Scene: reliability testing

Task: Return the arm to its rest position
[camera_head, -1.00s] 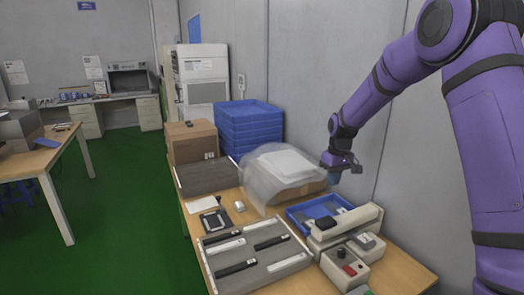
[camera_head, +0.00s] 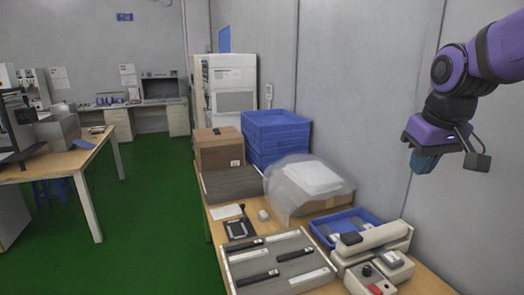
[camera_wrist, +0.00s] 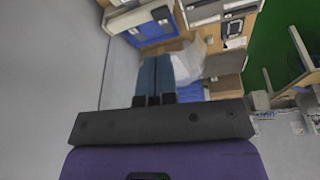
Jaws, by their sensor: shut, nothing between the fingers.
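My gripper (camera_head: 424,160) hangs at the upper right of the head view, in front of the grey wall. It is above the right end of the wooden table (camera_head: 437,286) and apart from everything on it. In the wrist view the two blue fingers (camera_wrist: 156,75) lie side by side, shut, with nothing held between them. My purple arm enters from the upper right edge of the head view.
Below my gripper are a blue tray (camera_head: 318,234), a beige sealer-like device (camera_head: 376,237) and a control box with a red button (camera_head: 370,278). A plastic-wrapped box (camera_head: 306,185), stacked blue crates (camera_head: 275,135) and a carton (camera_head: 217,152) stand behind. Green floor (camera_head: 150,220) is clear at left.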

